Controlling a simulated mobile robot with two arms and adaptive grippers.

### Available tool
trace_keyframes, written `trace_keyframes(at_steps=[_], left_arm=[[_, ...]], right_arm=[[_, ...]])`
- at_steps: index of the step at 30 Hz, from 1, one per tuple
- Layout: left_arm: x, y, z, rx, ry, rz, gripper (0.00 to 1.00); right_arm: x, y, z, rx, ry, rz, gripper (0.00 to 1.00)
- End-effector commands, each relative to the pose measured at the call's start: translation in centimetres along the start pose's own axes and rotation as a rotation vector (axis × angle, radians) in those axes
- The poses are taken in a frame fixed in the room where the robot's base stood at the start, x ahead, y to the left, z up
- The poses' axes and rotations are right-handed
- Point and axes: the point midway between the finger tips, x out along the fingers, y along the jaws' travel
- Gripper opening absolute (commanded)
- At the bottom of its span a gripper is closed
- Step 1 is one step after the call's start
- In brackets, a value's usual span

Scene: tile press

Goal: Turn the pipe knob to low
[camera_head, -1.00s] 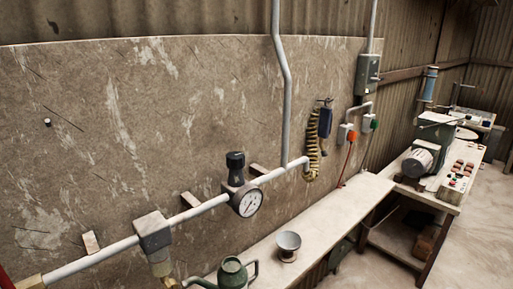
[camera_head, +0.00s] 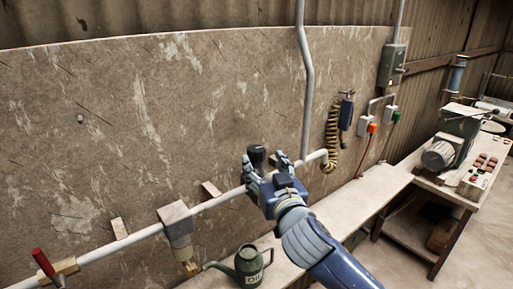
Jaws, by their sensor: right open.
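The pipe knob (camera_head: 257,156) is a black cylinder standing on the pale grey pipe (camera_head: 222,199) that runs along the wall board. My right gripper (camera_head: 265,164) reaches in from the lower right with its fingers spread open. One finger overlaps the left side of the knob and the other is to its right, so the knob shows between the fingertips. I cannot tell whether they touch it. The knob's lower part and the round gauge below it are hidden by the gripper. My left gripper is not in view.
A green oil can (camera_head: 246,266) stands on the narrow bench (camera_head: 352,198) below the pipe. A red-handled valve (camera_head: 44,264) is at the lower left. A coiled yellow hose (camera_head: 331,138) hangs to the right, and a machine table (camera_head: 433,181) stands farther right.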

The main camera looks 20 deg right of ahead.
Motion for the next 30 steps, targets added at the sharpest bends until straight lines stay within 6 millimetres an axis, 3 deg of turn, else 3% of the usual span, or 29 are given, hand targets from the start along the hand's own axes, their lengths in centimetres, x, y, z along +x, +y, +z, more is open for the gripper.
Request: trace_keyframes(at_steps=[6, 12, 26, 27, 30], left_arm=[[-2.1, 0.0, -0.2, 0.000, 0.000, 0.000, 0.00], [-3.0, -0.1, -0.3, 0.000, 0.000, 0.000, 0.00], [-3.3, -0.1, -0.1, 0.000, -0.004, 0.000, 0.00], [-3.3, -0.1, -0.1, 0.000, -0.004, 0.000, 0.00], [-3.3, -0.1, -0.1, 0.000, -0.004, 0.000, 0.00]], right_arm=[[4.0, 0.0, -0.4, -0.003, -0.001, 0.002, 0.59], [6.6, 0.0, -0.2, -0.001, -0.003, 0.001, 0.59], [7.8, 0.0, 0.1, -0.001, -0.002, 0.000, 0.59], [7.8, 0.0, 0.1, -0.001, -0.002, 0.000, 0.57], [7.8, 0.0, 0.1, -0.001, -0.002, 0.000, 0.34]])
